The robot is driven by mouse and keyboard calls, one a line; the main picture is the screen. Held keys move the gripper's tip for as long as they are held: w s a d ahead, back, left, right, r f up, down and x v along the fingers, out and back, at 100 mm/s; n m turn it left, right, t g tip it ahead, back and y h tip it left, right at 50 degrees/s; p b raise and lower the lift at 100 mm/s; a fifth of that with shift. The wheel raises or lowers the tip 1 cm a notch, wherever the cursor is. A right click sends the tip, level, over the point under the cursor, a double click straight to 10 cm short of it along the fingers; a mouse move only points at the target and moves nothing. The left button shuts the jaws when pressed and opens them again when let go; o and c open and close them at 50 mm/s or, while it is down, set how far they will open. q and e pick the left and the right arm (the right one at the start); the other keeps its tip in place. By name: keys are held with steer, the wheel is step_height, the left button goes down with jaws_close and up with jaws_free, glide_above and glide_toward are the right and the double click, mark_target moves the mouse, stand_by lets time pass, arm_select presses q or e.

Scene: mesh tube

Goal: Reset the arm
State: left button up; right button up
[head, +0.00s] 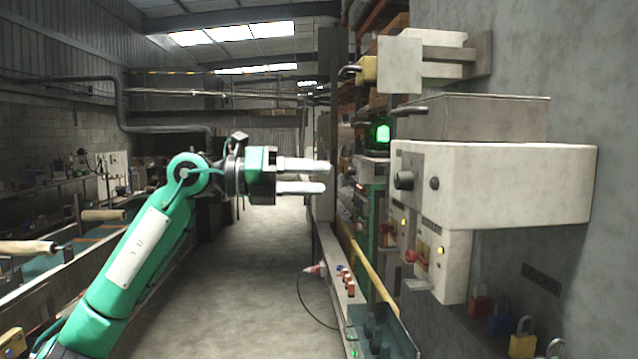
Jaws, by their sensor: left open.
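My left arm, green with a pale panel, comes up from the lower left of the head view. My left gripper (328,178) is at the middle, pointing right. Its two pale fingers are apart, one above the other, with nothing between them. The gripper is left of a beige wall-mounted control box (510,185) and appears to touch nothing. My right gripper is not in view.
The box has dark knobs and a red knob (415,257). Padlocks, including a yellow one (522,340), hang low on the right wall. A narrow bench with small parts runs below. Workbenches (75,260) line the left. The floor aisle (245,270) is clear.

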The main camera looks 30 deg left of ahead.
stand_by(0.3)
